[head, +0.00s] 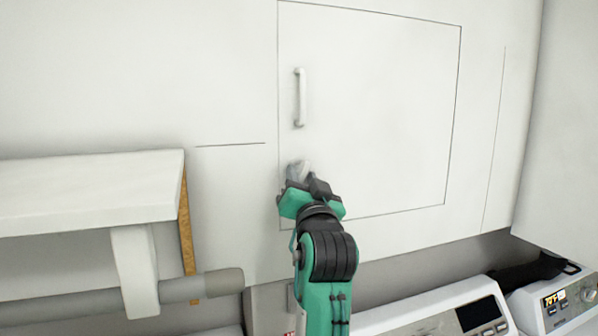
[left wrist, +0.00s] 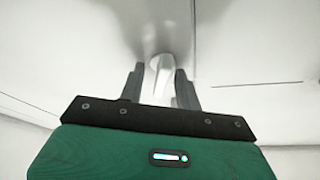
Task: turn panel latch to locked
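The white panel door (head: 375,110) is set flush in the white wall, with its seams closed. The small pale panel latch (head: 299,169) is at the door's lower left, below the handle, and is partly hidden by my gripper. My left gripper (head: 305,185) is right at the latch, reaching up from below. In the left wrist view the latch (left wrist: 161,70) shows between the two dark fingers of my left gripper (left wrist: 160,88). The fingers are apart, with a gap on the left side; I cannot tell whether the right finger touches it. My right gripper is not in view.
A white vertical handle (head: 299,98) stands out above the latch. A white shelf (head: 90,188) and a grey pipe (head: 200,288) are at the left. White machines with control panels (head: 480,313) stand at the lower right.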

